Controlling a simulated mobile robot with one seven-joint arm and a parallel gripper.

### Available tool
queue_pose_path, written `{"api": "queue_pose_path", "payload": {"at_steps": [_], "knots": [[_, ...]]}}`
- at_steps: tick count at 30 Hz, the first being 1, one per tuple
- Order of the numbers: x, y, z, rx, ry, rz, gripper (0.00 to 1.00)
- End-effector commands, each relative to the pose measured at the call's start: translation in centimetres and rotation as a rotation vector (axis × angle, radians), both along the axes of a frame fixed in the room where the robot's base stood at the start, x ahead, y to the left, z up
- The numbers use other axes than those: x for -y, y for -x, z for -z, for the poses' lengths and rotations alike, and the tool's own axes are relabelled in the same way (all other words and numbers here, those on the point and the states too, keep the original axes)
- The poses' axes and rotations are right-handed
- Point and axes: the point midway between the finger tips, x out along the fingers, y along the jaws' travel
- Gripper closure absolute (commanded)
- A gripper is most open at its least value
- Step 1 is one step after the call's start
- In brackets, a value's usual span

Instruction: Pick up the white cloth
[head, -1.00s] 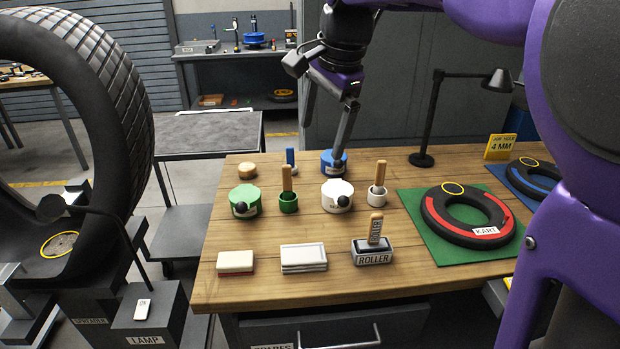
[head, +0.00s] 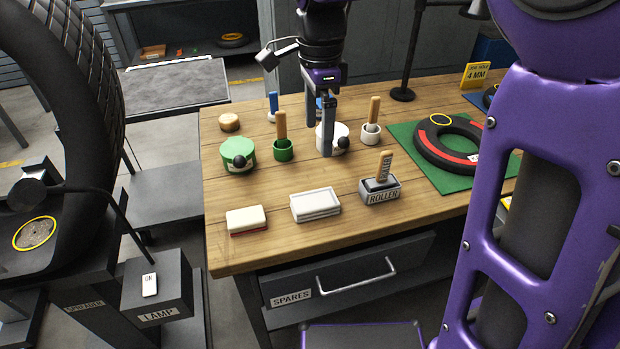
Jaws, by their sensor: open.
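A flat, folded white stack with grey edges (head: 315,204), which looks like the white cloth, lies on the wooden bench near its front edge. It sits between a white block with a red underside (head: 246,219) on the left and the roller in its labelled holder (head: 380,190) on the right. My gripper (head: 319,140) points down, open and empty. It appears behind the cloth and above the bench, in front of part of the white tub (head: 334,139). Its exact height is hard to tell.
A green tub (head: 238,154), a green pot with a wooden-handled tool (head: 283,148) and a white pot (head: 370,135) stand behind the cloth. A kart tyre (head: 435,146) lies on a green mat at right. A tyre on a spreader stands at left.

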Motion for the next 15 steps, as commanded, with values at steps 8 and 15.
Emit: {"api": "queue_pose_path", "payload": {"at_steps": [8, 15], "knots": [[0.0, 0.1, 5.2, -0.006, 0.002, 0.002, 0.00], [0.0, 0.1, 10.1, -0.003, 0.000, 0.001, 0.00]]}}
